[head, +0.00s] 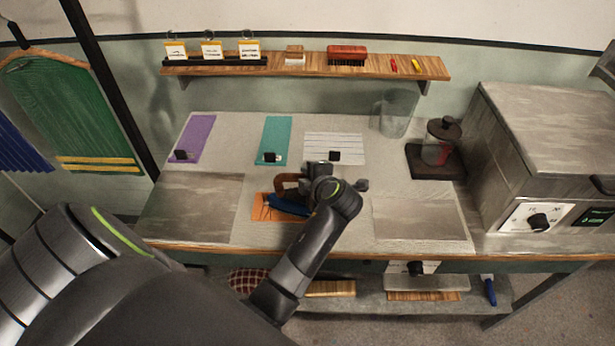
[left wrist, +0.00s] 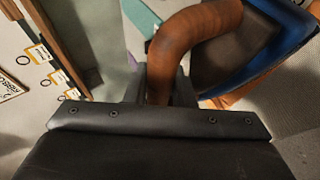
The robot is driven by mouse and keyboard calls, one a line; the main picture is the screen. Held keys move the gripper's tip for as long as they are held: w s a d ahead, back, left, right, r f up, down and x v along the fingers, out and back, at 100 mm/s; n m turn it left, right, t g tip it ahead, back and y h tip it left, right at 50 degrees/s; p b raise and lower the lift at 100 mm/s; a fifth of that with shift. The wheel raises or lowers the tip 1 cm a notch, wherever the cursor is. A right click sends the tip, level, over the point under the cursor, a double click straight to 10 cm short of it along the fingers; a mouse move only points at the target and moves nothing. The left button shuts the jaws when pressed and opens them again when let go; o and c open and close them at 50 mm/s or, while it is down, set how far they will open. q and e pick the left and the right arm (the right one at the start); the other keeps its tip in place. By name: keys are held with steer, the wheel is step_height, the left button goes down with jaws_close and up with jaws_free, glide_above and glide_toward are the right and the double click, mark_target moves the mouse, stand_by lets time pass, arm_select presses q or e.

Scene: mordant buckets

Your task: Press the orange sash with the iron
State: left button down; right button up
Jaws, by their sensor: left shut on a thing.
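The orange sash (head: 264,213) lies flat near the front middle of the table, partly covered by the iron. The iron has a blue body (head: 288,206) and a brown curved handle (head: 284,186); it is over the sash, and I cannot tell whether its sole touches the cloth. My left gripper (head: 307,188) is shut on the handle, and my wrist hides part of the iron. In the left wrist view the handle (left wrist: 205,22) runs between the fingers, with the blue body (left wrist: 268,68) beyond and a strip of orange sash (left wrist: 232,98) below it. My right gripper is out of view.
Purple (head: 197,137) and teal (head: 274,138) cloths and a striped sheet (head: 334,152) lie behind. Grey patches flank the sash, left (head: 190,208) and right (head: 418,218). A clear jar (head: 396,112), a dark stand (head: 430,160) and a large grey box (head: 545,125) stand right.

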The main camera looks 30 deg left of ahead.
arm_select(q)
steer(key=shift+w+r+p, duration=0.1)
steer(key=shift+r+p, duration=1)
steer(key=shift+r, duration=1.3)
